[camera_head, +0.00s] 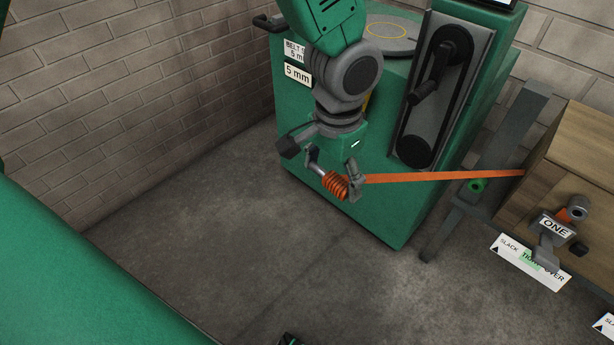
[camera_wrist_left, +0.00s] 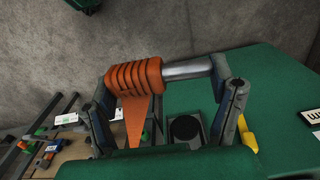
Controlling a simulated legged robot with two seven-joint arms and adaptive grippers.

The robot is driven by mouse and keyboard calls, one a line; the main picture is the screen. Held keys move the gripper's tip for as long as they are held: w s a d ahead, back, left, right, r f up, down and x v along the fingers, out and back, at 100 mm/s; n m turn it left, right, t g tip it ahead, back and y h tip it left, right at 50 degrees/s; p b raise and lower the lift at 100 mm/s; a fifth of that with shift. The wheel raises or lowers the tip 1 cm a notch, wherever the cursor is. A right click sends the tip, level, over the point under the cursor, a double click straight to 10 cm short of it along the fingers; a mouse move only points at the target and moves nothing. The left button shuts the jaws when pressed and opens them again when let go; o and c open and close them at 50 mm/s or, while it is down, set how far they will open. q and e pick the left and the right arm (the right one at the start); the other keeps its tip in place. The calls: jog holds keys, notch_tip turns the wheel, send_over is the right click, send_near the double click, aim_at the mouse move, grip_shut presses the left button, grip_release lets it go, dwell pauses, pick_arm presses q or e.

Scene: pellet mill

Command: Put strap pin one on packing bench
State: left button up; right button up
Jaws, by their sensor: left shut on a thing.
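My left gripper (camera_head: 335,182) is shut on a metal pin with a ribbed orange sleeve (camera_head: 334,185), held in the air in front of the green machine. In the left wrist view the pin (camera_wrist_left: 187,70) lies crosswise between the two fingers of the gripper (camera_wrist_left: 165,95). An orange strap (camera_head: 440,177) runs from the pin to a wooden block (camera_head: 568,160) at the right. A grey fitting labelled ONE (camera_head: 553,232) is on the block's front. No label shows on the pin itself. I cannot tell which surface is the packing bench. My right gripper is not identifiable.
The green machine (camera_head: 390,215) with a black crank (camera_head: 440,75) stands close behind the gripper. A grey slanted post (camera_head: 497,160) stands between it and the block. A SLACK/TIGHT/OVER sign (camera_head: 530,262) is below the block. Open floor (camera_head: 230,240) lies left, toward a brick wall.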

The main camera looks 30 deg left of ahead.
pick_arm(q)
jog(key=w+d+r+m, duration=0.35)
jog(key=d+r, duration=0.25)
jog(key=d, duration=0.3)
pick_arm(e)
jog(key=w+a+r+n+t+y, duration=0.2)
jog(key=w+a+r+t, duration=0.2)
jog(key=w+a, duration=0.4)
jog(key=w+a+r+n+t+y, duration=0.25)
jog(key=w+a+r+t, duration=0.2)
jog(key=a+r, duration=0.55)
jog(key=w+a+r+n+t+y, duration=0.1)
jog(key=w+a+r+t+y, duration=0.3)
jog(key=a+r, duration=0.6)
pick_arm(q)
jog(key=w+d+f+m, duration=0.3)
jog(key=d+f+m, duration=0.2)
jog(key=shift+w+m, duration=0.2)
jog(key=shift+m, duration=0.15)
pick_arm(e)
jog(key=shift+t, duration=0.35)
jog(key=x, duration=0.3)
jog(key=r+x, duration=0.1)
jog(key=x, duration=0.2)
jog(key=w+d+x, duration=0.1)
jog(key=x, duration=0.2)
jog(key=shift+w+a+r, duration=0.15)
jog(key=shift+w+r, duration=0.15)
pick_arm(q)
jog(key=shift+d, duration=0.1)
